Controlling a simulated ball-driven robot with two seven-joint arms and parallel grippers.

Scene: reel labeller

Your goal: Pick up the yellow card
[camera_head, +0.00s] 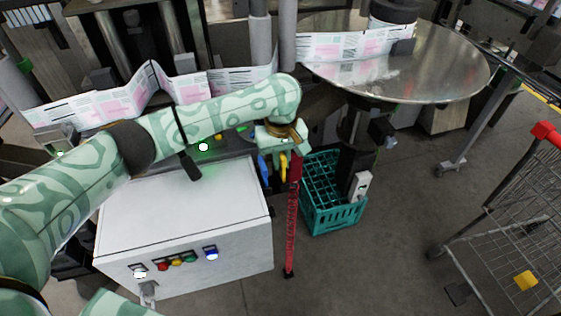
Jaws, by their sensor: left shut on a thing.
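My left arm comes in from the left over the white cabinet. Its gripper (283,150) points down just past the cabinet's right end. A narrow yellow piece, which looks like the yellow card (283,167), shows at the fingertips. The gripper is shut on it, though the contact is small and partly hidden. A blue piece (264,169) hangs just left of it. A red strap-like thing (291,230) runs down to the floor just to the right. My right gripper is not in view.
A white cabinet (185,215) with coloured buttons stands at the lower left. A teal crate (335,217) sits on the floor right of the gripper. A round metal table (430,70) stands behind it. A wire cart (510,225) holding a yellow block (526,280) is at the right.

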